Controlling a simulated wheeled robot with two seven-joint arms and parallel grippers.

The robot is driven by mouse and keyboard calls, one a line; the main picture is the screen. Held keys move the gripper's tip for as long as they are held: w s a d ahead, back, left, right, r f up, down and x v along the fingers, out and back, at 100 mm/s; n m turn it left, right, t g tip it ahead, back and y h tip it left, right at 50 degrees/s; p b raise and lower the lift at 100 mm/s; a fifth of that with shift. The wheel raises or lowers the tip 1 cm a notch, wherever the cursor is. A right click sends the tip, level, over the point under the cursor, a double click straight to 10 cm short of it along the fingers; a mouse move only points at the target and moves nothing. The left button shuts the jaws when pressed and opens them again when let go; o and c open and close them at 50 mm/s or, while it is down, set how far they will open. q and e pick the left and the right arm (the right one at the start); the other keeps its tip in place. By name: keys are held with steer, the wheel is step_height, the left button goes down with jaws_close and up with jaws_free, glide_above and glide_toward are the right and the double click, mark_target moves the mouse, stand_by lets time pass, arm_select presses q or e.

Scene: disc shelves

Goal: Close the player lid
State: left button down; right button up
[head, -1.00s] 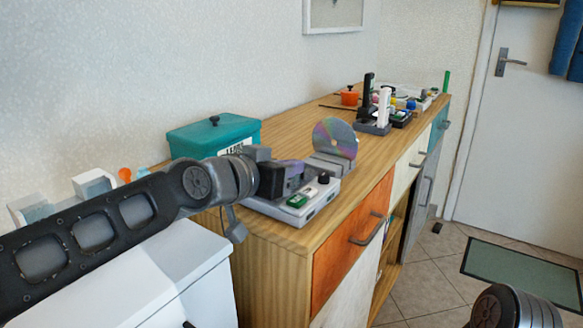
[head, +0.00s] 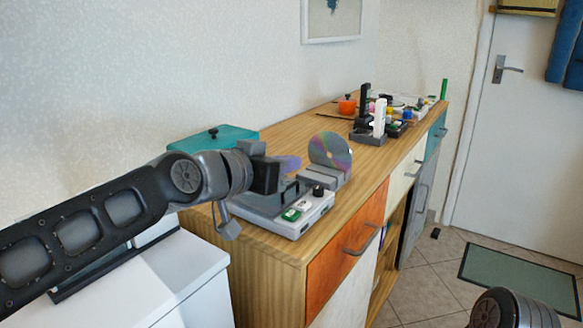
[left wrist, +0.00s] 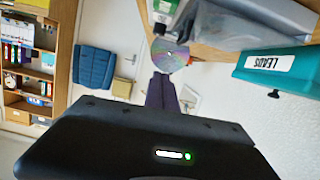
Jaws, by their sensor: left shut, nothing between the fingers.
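The player (head: 312,213) is a pale box on the near end of the wooden sideboard, with a green button, a white button and a black knob on its front. My left gripper (head: 287,163) is over its back left part, shut and empty, with the arm hiding part of the player. In the left wrist view its purplish fingers (left wrist: 160,91) point towards a shiny disc (left wrist: 170,57). A grey part of the player (left wrist: 265,17) shows at the top there. The lid's angle is hard to tell. My right gripper is out of view.
The disc stands upright in a grey holder (head: 318,181) just behind the player. A teal box (head: 215,139), labelled LEADS in the wrist view, is at the back left. Several small items and a dark stand (head: 366,128) are farther along. Bare wood lies between.

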arm_select(q)
steer(key=v, duration=0.8)
steer(key=shift+s+f, duration=0.2)
steer(key=shift+s, duration=0.05)
steer(key=shift+a, duration=0.1)
